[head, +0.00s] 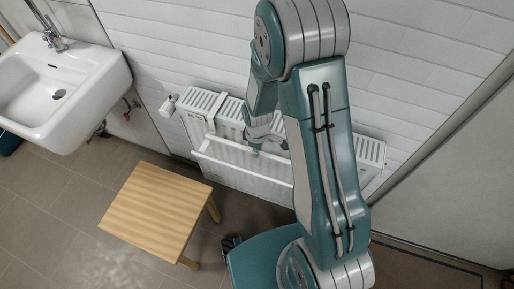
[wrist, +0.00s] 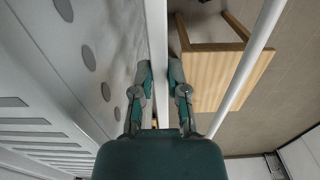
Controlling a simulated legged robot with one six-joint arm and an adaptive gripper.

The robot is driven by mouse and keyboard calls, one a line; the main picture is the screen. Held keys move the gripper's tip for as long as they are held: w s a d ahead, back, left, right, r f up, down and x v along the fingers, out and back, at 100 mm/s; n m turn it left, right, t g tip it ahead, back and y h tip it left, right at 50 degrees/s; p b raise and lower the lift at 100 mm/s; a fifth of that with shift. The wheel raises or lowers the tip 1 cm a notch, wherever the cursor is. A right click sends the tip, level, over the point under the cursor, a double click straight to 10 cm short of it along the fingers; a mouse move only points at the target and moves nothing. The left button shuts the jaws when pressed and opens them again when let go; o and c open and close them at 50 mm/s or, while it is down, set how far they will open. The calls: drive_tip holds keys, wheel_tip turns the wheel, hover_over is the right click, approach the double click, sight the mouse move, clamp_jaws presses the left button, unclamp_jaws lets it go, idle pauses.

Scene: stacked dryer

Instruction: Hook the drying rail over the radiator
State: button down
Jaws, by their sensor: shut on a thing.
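The white radiator (head: 372,152) is mounted low on the tiled wall, with a slotted top. The white drying rail (head: 240,168) is at its front left, with long bars running along the radiator. Its left end piece reaches up to the radiator's top edge; I cannot tell whether that hook is seated over it. My arm hides the rail's right end and the radiator's middle. My gripper (head: 255,147) is at the rail. In the wrist view my gripper (wrist: 161,70) is shut on a white bar of the rail (wrist: 157,40), and a second bar (wrist: 250,62) runs to the right.
A wooden stool (head: 158,208) stands on the tiled floor in front of the radiator's left part; it also shows in the wrist view (wrist: 215,75). A white sink (head: 58,88) is on the wall at left. A valve (head: 170,104) sits at the radiator's upper left.

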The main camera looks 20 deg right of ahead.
drive_tip(key=c, duration=0.6)
unclamp_jaws()
wheel_tip(320, 180, up, 12)
drive_tip(key=shift+f, duration=0.1)
drive_tip(key=shift+s+d+r+m+t, duration=0.4)
drive_tip(key=shift+s+r+m+t, duration=0.55)
drive_tip(key=shift+s+r+m, duration=1.55)
drive_tip(key=shift+s+d+r+m+t, duration=0.4)
drive_tip(key=shift+s+r+m+t, duration=0.6)
drive_tip(key=shift+s+r, duration=2.75)
drive_tip(key=shift+s+d+r+m+t, duration=0.4)
drive_tip(key=shift+s+r+m+t, duration=0.95)
drive_tip(key=shift+r, duration=3.2)
